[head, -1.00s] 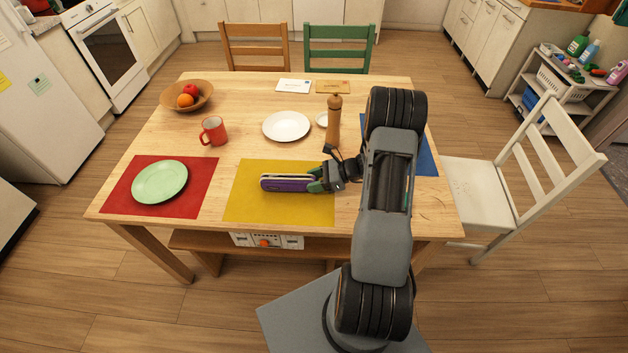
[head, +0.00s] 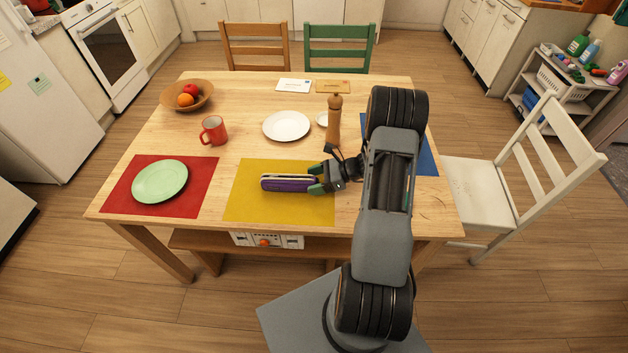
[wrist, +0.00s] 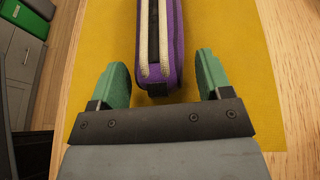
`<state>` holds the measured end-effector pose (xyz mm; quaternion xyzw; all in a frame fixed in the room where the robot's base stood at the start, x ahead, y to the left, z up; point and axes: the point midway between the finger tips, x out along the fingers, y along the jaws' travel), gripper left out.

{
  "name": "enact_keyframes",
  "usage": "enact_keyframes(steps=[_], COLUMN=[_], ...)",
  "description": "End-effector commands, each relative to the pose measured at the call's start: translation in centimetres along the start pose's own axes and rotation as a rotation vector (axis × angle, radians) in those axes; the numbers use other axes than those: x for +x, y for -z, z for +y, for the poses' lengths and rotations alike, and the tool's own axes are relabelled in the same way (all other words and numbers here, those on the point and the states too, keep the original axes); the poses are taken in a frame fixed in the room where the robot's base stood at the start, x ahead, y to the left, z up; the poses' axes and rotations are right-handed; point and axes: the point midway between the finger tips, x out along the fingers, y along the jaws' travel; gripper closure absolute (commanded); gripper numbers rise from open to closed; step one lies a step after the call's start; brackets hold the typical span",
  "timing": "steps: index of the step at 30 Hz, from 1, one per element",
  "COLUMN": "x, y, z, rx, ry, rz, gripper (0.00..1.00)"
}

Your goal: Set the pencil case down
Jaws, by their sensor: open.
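The purple pencil case (head: 287,185) with pale zip edges lies on the yellow placemat (head: 250,210) at the front middle of the table. It also shows in the wrist view (wrist: 175,45), pointing away from my gripper. My gripper (head: 318,180) is at the case's right end. In the wrist view, its green fingers (wrist: 162,82) are spread apart, with a gap on each side of the case's near end. The fingers do not touch the case there.
A wooden pepper mill (head: 334,125) stands just behind my gripper. A white plate (head: 286,126) and a red mug (head: 214,131) are farther back. A green plate (head: 160,182) lies on the red placemat (head: 205,200) at left. Bare wood separates the red and yellow mats.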

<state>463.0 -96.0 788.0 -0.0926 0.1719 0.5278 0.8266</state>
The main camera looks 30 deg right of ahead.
Motion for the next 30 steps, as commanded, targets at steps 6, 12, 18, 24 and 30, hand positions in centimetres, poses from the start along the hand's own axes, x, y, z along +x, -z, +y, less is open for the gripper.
enact_keyframes(steps=[6, 12, 18, 24, 30], x=[-3.8, -7.6, -10.3, -11.0, -7.9], y=[0.2, 0.2, 0.1, -1.1, -7.2], z=[-0.1, -0.1, -0.1, 0.4, 3.9], rx=[-0.001, -0.001, -0.001, -0.049, -0.367], ry=[0.006, 0.006, 0.003, -0.033, -0.246], rz=[0.001, 0.001, 0.000, 0.038, 0.261], gripper=[0.28, 0.28, 0.28, 0.28, 0.28])
